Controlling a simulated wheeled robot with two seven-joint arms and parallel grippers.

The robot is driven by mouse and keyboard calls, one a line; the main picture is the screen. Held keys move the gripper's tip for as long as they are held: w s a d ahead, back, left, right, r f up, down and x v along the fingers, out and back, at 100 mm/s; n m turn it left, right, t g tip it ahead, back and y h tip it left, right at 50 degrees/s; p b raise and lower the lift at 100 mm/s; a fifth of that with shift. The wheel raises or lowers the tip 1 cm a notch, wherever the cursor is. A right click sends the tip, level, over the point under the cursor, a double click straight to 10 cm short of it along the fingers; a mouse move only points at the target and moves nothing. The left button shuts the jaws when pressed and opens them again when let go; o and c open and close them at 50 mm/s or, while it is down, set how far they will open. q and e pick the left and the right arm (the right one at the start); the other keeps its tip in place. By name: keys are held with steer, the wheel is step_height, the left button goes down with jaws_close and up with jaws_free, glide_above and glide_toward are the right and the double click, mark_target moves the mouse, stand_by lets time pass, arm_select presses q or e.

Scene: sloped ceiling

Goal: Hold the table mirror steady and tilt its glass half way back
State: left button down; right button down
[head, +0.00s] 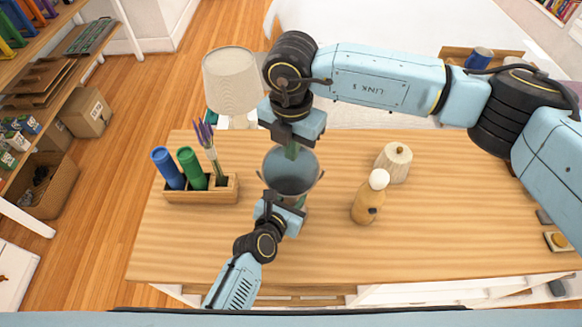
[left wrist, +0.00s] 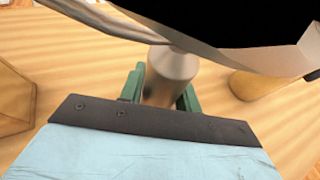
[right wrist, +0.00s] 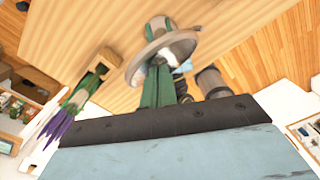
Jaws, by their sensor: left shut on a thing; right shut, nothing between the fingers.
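The table mirror (head: 290,176) stands in the middle of the wooden table, its round glass facing up towards the head camera and leaning back. My left gripper (head: 284,207) is at the mirror's near side, low down. In the left wrist view its green fingers (left wrist: 160,92) are shut on the mirror's grey stem (left wrist: 172,72), below the glass. My right gripper (head: 291,153) is shut and empty at the far upper edge of the glass. In the right wrist view its fingers (right wrist: 158,88) overlap the mirror's rim (right wrist: 133,72); whether they touch is unclear.
A wooden holder (head: 205,196) with blue and green cylinders and purple flowers stands left of the mirror. A brown bottle with a white top (head: 368,200) and a lidded jar (head: 393,163) stand right. A lamp (head: 232,80) is behind.

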steer(key=shift+w+f, duration=0.2)
steer(key=shift+f, duration=0.1)
steer(key=shift+s, duration=0.1)
steer(key=shift+s+r, duration=1)
steer(key=shift+r, duration=0.1)
step_height(320, 180, up, 9)
stand_by(0.7)
stand_by(0.4)
steer(key=n, duration=0.6)
glide_above(291, 165)
steer(key=shift+f, duration=5.25)
